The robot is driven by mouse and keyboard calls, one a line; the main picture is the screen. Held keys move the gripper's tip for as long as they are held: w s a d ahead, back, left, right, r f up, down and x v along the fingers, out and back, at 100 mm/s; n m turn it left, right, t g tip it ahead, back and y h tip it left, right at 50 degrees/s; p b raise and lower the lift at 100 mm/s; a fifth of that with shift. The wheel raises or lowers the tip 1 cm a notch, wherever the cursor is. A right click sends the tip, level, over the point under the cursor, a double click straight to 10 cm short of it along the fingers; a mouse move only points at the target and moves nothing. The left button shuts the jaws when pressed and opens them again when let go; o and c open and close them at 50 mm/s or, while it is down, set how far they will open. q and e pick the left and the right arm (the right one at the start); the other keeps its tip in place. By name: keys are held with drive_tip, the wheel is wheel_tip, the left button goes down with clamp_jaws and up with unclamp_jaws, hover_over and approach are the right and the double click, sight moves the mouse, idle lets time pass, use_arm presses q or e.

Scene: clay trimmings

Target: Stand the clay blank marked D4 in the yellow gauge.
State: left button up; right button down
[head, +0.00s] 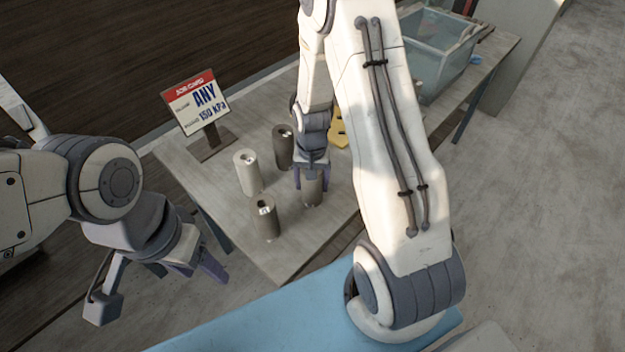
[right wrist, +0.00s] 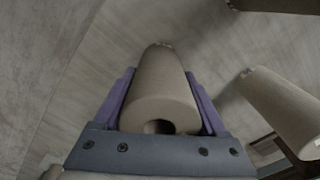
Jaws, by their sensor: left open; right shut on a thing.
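My right gripper (head: 312,184) is shut on a grey-brown cylindrical clay blank (head: 312,194), held upright at the table. In the right wrist view the blank (right wrist: 160,92) sits between the purple fingers, its holed end toward the camera. I cannot tell whether its base touches the table. Three more blanks stand nearby: a pale one (head: 248,176), a dark one (head: 284,150) and a grey-brown one (head: 264,222). No D4 mark is readable. The yellow gauge (head: 338,131) is mostly hidden behind my right arm. My left gripper (head: 202,268) is open and empty, off the table's left side.
A sign (head: 197,103) reading "ANY" and "150 kPa" stands at the table's back left corner. A translucent bin (head: 440,62) is at the far right end of the table (head: 290,255). A blue surface (head: 250,318) lies in front. Another blank (right wrist: 285,112) stands close right in the wrist view.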

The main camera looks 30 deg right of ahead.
unclamp_jaws()
drive_tip(key=shift+f, duration=0.1)
